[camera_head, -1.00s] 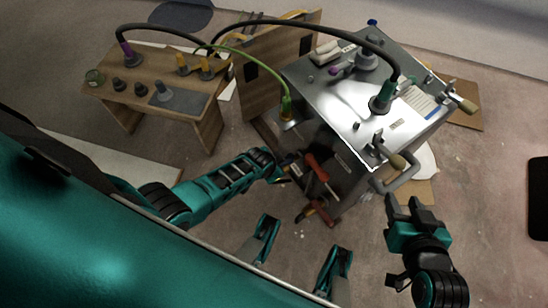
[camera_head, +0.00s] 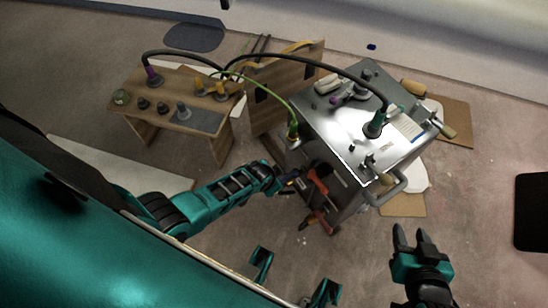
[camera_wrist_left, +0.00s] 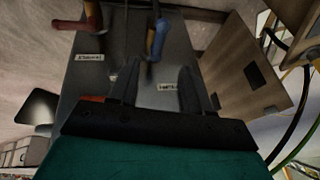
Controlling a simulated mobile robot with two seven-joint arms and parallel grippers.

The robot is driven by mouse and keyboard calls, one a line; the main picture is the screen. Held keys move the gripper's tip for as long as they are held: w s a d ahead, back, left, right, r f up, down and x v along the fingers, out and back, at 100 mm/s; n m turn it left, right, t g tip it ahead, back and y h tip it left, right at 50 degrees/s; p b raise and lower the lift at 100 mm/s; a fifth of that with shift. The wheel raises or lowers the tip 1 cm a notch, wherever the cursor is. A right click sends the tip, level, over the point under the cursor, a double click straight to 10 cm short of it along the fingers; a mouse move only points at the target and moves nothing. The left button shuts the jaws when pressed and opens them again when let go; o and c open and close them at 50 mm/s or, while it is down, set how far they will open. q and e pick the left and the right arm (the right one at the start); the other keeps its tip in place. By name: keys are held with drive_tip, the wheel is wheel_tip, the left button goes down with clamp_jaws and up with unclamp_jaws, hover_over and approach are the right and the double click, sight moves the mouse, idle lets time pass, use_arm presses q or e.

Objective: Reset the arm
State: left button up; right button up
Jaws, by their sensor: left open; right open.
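My right gripper (camera_head: 413,240) is open and empty at the lower right in the head view, apart from the metal cabinet's handle.
The metal cabinet (camera_head: 340,125) has a bar handle (camera_head: 388,192) on its right. A wooden bench (camera_head: 215,130) with connectors stands at left, linked by black and green cables (camera_head: 272,85). A wooden panel (camera_head: 280,75) stands between.

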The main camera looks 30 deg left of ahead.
idle(0.3)
use_arm(q)
drive_tip(key=s+r+n+t+p, duration=0.1)
drive_tip(key=s+r+n+t, duration=0.1)
drive_tip(key=r, duration=0.9)
drive_tip(key=s+r+n+t+h+p, duration=0.1)
drive_tip(key=s+r+t, duration=0.2)
drive_tip(key=r, duration=0.9)
drive_tip(key=s, duration=0.3)
drive_tip(key=shift+n+t+h, duration=0.3)
drive_tip(key=shift+n+t, duration=0.1)
drive_tip(key=shift+r, duration=0.1)
